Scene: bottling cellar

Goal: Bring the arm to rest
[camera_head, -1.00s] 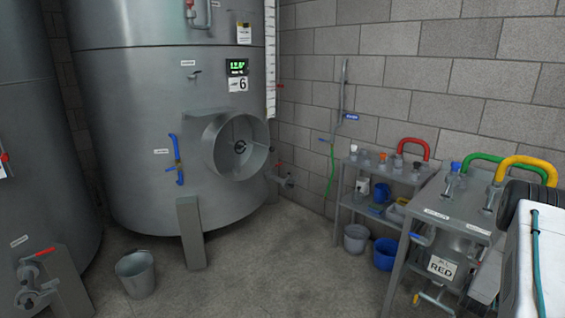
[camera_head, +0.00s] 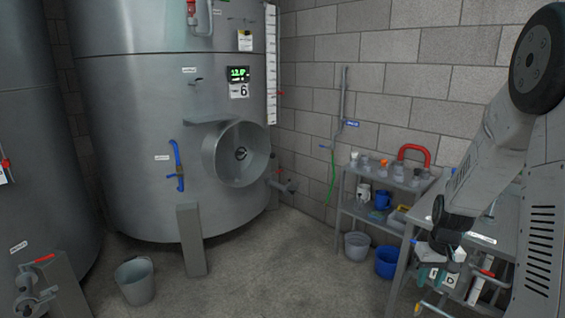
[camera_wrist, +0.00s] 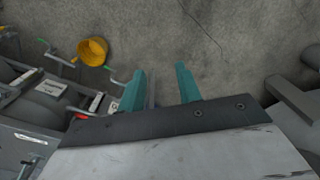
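My arm (camera_head: 500,150) reaches down from the upper right in the head view, in front of the metal bench on the right. My gripper (camera_head: 436,274) hangs at its lower end, with its teal fingers in front of the bench front. In the wrist view the two teal fingers of my gripper (camera_wrist: 161,84) stand apart.
A large steel tank (camera_head: 120,130) with a round hatch (camera_head: 236,153) stands left. A grey bucket (camera_head: 135,281) and blue bucket (camera_head: 386,258) stand on the floor. A shelf (camera_head: 350,208) holds small containers. A yellow bucket (camera_wrist: 92,51) shows in the wrist view. The middle floor is clear.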

